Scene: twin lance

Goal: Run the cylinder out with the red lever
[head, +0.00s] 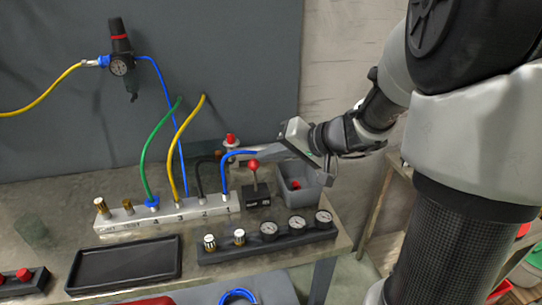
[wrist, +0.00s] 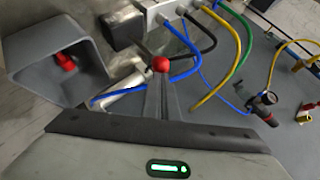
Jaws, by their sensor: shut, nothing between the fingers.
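The red lever's round knob (head: 253,164) stands on a thin stem over a black valve block (head: 257,198), right of the numbered manifold. In the wrist view the knob (wrist: 161,64) shows just beyond my fingertips, in line with them. My gripper (head: 264,151) is shut and empty, reaching in from the right close to the knob; whether it touches the knob is unclear. A pale cylinder-like body (wrist: 122,88) lies behind the valve, beside a blue hose; it is partly hidden, and how far its rod is out cannot be told.
A grey bin (head: 300,199) with a red item inside stands right of the valve. The numbered manifold (head: 165,215) carries green, yellow, black and blue hoses. A gauge rack (head: 265,243) and a black tray (head: 125,267) lie in front. A regulator (head: 120,62) hangs on the wall panel.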

